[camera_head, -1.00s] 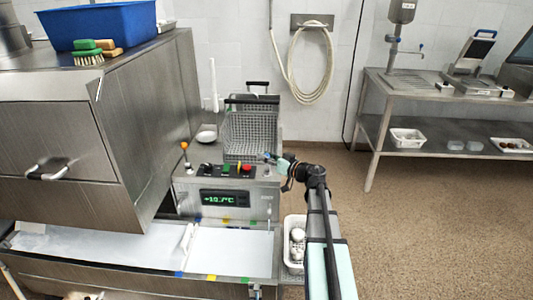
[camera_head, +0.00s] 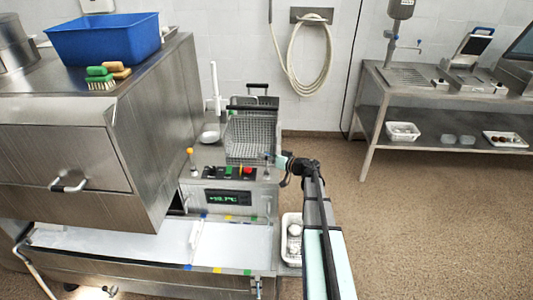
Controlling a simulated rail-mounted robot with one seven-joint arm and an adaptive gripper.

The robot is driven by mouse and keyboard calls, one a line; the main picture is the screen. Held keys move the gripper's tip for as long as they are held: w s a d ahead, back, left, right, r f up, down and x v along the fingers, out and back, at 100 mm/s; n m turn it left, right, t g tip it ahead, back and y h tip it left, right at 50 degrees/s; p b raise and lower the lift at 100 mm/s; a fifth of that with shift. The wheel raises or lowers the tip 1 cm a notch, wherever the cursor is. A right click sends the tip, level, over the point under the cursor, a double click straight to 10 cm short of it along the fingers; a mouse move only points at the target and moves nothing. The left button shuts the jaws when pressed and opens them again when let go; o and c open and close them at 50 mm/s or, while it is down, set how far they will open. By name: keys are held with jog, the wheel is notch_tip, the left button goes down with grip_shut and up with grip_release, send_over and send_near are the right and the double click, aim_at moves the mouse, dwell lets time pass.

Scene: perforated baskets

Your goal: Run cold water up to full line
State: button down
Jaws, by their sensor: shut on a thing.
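The steel tank unit (camera_head: 187,196) has a front panel with coloured buttons and a green-lit display (camera_head: 228,198). Wire mesh baskets (camera_head: 252,135) stand in its top. My gripper (camera_head: 273,157) is at the right end of the panel, beside the baskets. It is shut on a small blue thing (camera_head: 266,155), perhaps a tap handle, mostly hidden by the fingers. A lever with an orange-yellow knob (camera_head: 190,151) stands at the panel's left end. The water and any full line cannot be seen.
A large steel housing (camera_head: 75,150) with a blue bin (camera_head: 104,38) and brushes (camera_head: 100,77) on top stands at the left. A white basket (camera_head: 292,222) is beside my arm. A coiled hose (camera_head: 308,62) hangs behind. The floor at right is clear.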

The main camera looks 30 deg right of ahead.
jog(key=shift+w+d+r+p, duration=0.1)
jog(key=shift+w+d+p, duration=0.25)
jog(key=shift+w+p, duration=0.25)
jog(key=c, duration=0.8)
grip_release()
jog(key=shift+d, duration=0.1)
jog(key=shift+c, duration=0.2)
jog(key=shift+s, duration=0.15)
jog(key=v, duration=1.1)
jog(key=shift+s, duration=0.35)
jog(key=shift+d+r, duration=0.1)
